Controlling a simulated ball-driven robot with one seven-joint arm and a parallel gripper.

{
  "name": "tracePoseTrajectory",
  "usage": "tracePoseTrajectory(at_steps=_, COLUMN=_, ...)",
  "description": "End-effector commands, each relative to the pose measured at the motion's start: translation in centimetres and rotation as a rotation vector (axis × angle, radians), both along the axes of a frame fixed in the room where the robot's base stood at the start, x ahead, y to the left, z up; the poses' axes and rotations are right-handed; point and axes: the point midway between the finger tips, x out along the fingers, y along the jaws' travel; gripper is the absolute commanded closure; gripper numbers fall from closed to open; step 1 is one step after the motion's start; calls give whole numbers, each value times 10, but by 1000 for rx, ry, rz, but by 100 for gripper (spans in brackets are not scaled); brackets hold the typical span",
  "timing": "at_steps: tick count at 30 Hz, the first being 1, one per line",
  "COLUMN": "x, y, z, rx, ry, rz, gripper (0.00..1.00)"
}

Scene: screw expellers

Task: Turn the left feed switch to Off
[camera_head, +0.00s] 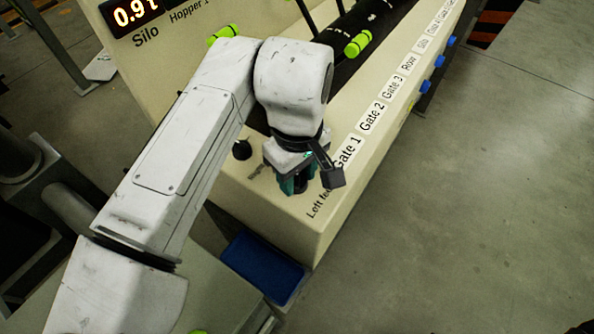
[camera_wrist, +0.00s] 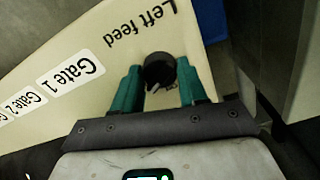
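The left feed switch (camera_wrist: 158,72) is a round black knob on a cream panel, beside the printed words "Left feed" in the wrist view. In the head view my gripper (camera_head: 300,181) points down at the panel's near corner, by the "Left feed" label (camera_head: 318,205). It hides the knob there.
The cream machine (camera_head: 300,225) carries labels Gate 1, Gate 2 and Gate 3 along its edge. Another black knob (camera_head: 242,150) stands left of my gripper. A blue bin (camera_head: 262,268) lies below the near corner. Open concrete floor (camera_head: 460,200) is at the right.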

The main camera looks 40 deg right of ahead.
Motion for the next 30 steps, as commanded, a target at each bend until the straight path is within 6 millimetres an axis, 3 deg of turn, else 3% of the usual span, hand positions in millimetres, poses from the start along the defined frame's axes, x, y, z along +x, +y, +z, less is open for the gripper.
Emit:
tracePoseTrajectory(at_steps=9, x=0, y=0, z=0, rx=-1, ry=0, rz=0, gripper=89)
tracePoseTrajectory(at_steps=20, x=0, y=-1, z=3, rx=-3, ry=2, rz=63, gripper=89)
tracePoseTrajectory(at_steps=30, x=0, y=-1, z=6, rx=-6, ry=4, rz=320, gripper=89)
